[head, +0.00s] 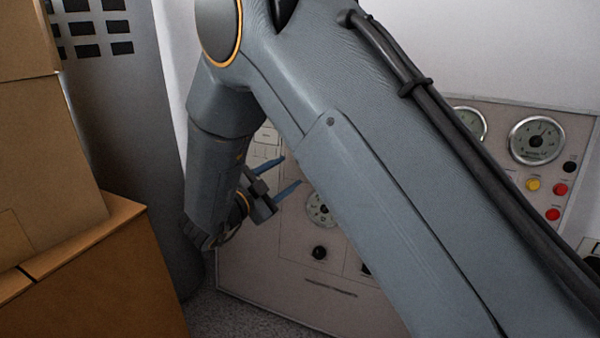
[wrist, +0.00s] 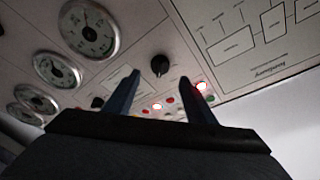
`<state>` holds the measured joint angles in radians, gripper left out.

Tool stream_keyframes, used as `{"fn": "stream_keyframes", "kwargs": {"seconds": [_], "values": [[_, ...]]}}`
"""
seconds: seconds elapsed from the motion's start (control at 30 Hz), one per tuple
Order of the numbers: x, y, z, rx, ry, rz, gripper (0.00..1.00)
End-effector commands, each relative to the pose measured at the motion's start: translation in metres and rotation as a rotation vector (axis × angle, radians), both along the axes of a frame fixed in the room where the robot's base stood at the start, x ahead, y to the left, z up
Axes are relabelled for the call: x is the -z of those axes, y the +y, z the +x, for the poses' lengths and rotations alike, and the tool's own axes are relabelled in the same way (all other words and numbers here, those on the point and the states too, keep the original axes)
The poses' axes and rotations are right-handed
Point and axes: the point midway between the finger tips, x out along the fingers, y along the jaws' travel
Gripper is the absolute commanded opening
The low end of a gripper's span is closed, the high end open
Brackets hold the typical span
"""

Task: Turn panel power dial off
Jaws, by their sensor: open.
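My gripper (head: 290,170) is open and empty in front of the grey control panel (head: 240,285). In the wrist view my gripper (wrist: 159,77) shows two dark blue fingers spread apart. A round black dial (wrist: 160,65) on the panel appears between and just beyond the fingertips, with no visible contact. A second black knob (wrist: 97,102) sits to its left. In the head view one black knob (head: 319,252) is low on the panel, below a small gauge (head: 320,208). My arm hides much of the panel. I cannot read which dial is the power dial.
Cardboard boxes (head: 90,275) stand stacked at the left, beside a grey cabinet (head: 125,110). Gauges (head: 536,140) and red (head: 553,214) and yellow (head: 533,184) buttons are on the panel's right.

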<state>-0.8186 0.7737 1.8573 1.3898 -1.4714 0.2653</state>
Motion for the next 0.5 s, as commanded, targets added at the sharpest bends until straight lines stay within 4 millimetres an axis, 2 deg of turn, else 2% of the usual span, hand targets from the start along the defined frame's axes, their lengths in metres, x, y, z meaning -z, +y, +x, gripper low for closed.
{"fn": "stream_keyframes", "kwargs": {"seconds": [0.3,0.5], "values": [[0.002,-0.026,0.041,0.003,0.0,0.0,0.5],[0.0,-0.036,0.058,0.001,0.001,0.0,0.5]]}}
